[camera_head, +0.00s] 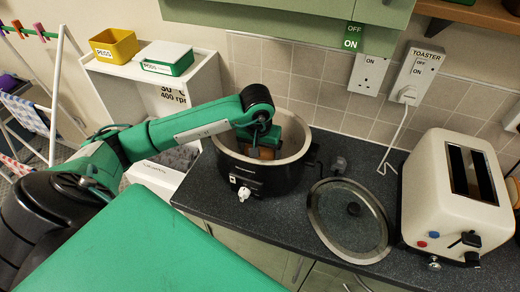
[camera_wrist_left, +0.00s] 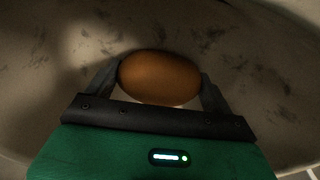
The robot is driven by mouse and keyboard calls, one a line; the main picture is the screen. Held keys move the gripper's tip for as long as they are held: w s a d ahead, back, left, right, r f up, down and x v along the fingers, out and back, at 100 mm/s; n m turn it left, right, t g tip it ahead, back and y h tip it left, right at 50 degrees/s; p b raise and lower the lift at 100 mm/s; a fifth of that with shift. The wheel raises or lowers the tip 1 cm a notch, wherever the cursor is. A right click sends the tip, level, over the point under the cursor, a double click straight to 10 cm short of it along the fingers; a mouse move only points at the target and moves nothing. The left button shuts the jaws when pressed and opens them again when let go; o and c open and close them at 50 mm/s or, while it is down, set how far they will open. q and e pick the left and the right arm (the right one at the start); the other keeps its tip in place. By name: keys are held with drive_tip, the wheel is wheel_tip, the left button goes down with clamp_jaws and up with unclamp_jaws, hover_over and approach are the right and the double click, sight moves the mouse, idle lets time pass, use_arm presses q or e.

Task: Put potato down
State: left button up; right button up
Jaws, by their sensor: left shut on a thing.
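A brown potato (camera_wrist_left: 160,77) sits between the two dark fingers of my left gripper (camera_wrist_left: 160,82) in the left wrist view. The gripper is shut on it. In the head view my left gripper (camera_head: 262,145) reaches down inside a black slow cooker (camera_head: 252,175), and a little of the brown potato (camera_head: 260,153) shows below the hand. The cooker's pale inner wall surrounds the potato in the wrist view. I cannot tell whether the potato touches the cooker's bottom. My right gripper is not in view.
A glass lid (camera_head: 350,232) lies on the dark worktop (camera_head: 395,265) right of the cooker. A cream toaster (camera_head: 440,205) stands further right. Tiles and sockets are behind. A white shelf unit (camera_head: 135,80) with peg boxes stands at the left.

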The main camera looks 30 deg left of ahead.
use_arm(q)
drive_tip(key=o, duration=0.9)
drive_tip(key=shift+f, duration=0.1)
drive_tip(key=shift+o, duration=0.2)
drive_tip(key=shift+r+p, duration=0.3)
drive_tip(key=shift+p, duration=0.05)
drive_tip(key=r+b, duration=0.1)
drive_tip(key=r, duration=0.2)
drive_tip(key=r+b, duration=0.1)
drive_tip(key=r, duration=0.3)
drive_tip(key=s+r+b, duration=0.1)
drive_tip(key=r+b, duration=0.1)
drive_tip(key=r, duration=0.1)
drive_tip(key=shift+s+d+r, duration=0.1)
drive_tip(key=shift+d+r, duration=0.1)
drive_tip(key=shift+r, duration=0.1)
drive_tip(key=shift+s+r, duration=0.1)
drive_tip(key=shift+r, duration=0.4)
